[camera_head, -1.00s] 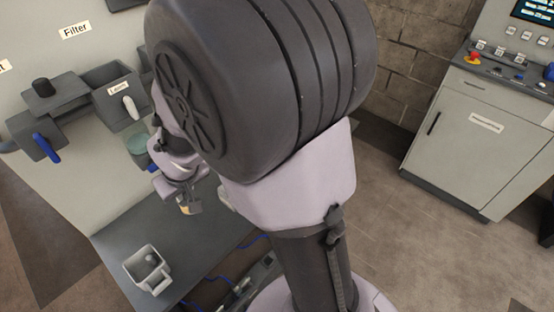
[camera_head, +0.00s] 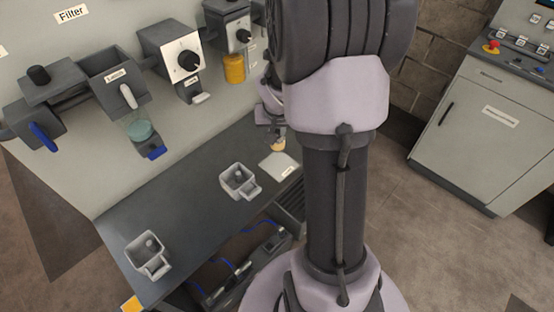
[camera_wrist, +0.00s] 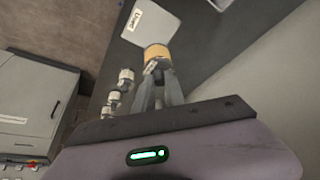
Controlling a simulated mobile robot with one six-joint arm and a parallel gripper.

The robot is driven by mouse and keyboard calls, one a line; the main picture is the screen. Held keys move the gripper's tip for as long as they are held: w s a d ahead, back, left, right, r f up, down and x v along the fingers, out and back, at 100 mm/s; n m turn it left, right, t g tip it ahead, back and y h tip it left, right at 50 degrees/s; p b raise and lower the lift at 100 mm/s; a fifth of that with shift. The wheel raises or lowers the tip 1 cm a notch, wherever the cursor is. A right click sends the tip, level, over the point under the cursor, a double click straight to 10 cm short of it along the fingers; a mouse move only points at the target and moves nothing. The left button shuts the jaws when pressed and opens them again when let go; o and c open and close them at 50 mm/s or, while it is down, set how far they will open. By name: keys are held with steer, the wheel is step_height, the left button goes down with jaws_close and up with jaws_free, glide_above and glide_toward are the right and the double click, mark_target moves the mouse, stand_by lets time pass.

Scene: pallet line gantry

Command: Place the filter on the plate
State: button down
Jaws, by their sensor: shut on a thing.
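The filter is a short orange-yellow cylinder (camera_wrist: 156,52), held between the fingertips of my gripper (camera_wrist: 158,72) in the wrist view. In the head view a small orange part of the filter (camera_head: 278,148) shows below my gripper (camera_head: 276,141). The plate is a pale square (camera_head: 281,165) on the dark bench top, close to the bench's right end. In the wrist view the plate (camera_wrist: 151,21), with a printed label, lies just beyond the filter. The filter appears to be above or beside the plate's far edge; contact cannot be told.
Two grey handled containers (camera_head: 239,182) (camera_head: 149,256) stand on the bench (camera_head: 190,205). Wall dispensers (camera_head: 172,53) hang behind it, one holding a yellow jar (camera_head: 234,69). A grey cabinet (camera_head: 480,135) stands apart at the right. Bench space between containers and wall is clear.

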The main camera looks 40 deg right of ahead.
mark_target(277, 149)
step_height(277, 149, down, 9)
steer(key=b, duration=0.4)
steer(key=shift+r, duration=0.4)
steer(key=shift+f, duration=0.2)
steer(key=c, duration=1.4)
jaws_free()
steer(key=shift+a, duration=0.1)
